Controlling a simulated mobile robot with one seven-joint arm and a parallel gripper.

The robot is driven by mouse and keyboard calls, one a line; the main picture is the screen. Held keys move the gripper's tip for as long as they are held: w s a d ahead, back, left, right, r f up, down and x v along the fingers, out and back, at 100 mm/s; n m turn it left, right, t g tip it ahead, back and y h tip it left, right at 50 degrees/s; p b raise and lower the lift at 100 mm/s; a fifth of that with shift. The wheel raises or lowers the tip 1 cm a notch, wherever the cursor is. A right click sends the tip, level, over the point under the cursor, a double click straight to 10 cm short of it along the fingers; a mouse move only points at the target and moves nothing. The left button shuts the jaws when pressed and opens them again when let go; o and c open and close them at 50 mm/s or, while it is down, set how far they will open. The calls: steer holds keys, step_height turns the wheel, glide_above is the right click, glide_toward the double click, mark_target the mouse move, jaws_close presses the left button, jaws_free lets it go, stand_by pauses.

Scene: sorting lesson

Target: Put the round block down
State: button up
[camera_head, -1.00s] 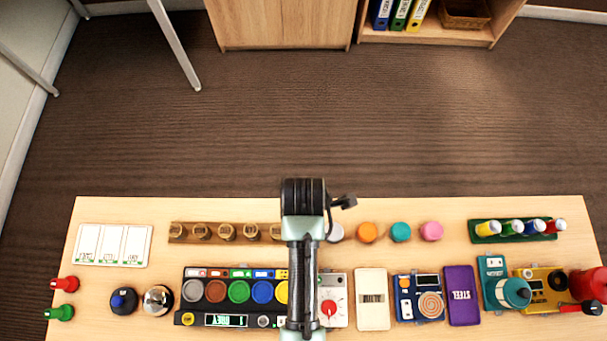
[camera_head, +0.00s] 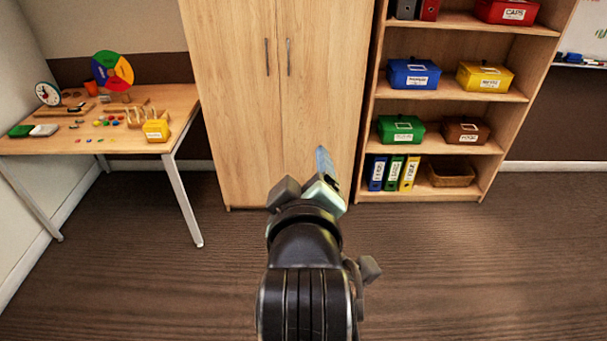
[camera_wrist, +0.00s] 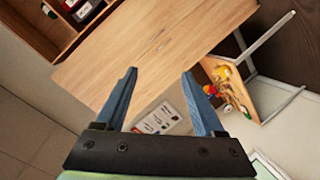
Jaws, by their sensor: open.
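My gripper (camera_head: 323,168) is raised in the middle of the head view, in front of the wooden cabinet. In the wrist view my gripper (camera_wrist: 160,73) has its two blue fingers spread wide with nothing between them. I cannot make out a round block held anywhere. Several small coloured pieces (camera_head: 108,121) lie on the side table (camera_head: 60,146) at the left, too small to tell whether one is the round block.
The wooden cabinet (camera_head: 232,110) stands ahead. A shelf unit (camera_head: 455,106) with coloured boxes and binders is to its right. A yellow box (camera_head: 156,131) sits on the side table's front corner. The brown floor (camera_head: 180,280) between is clear.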

steer(key=s+r+m+t, duration=0.3)
steer(key=s+r+t, duration=0.1)
steer(key=r, duration=0.7)
steer(key=s+r+m+t, duration=0.3)
steer(key=s+r+t, duration=0.1)
steer(key=r, duration=0.7)
steer(key=s+r+m+t, duration=0.3)
steer(key=s+r+t, duration=0.1)
steer(key=r, duration=0.7)
steer(key=shift+s+t, duration=0.2)
steer(key=shift+t, duration=0.1)
steer(key=shift+f, duration=0.1)
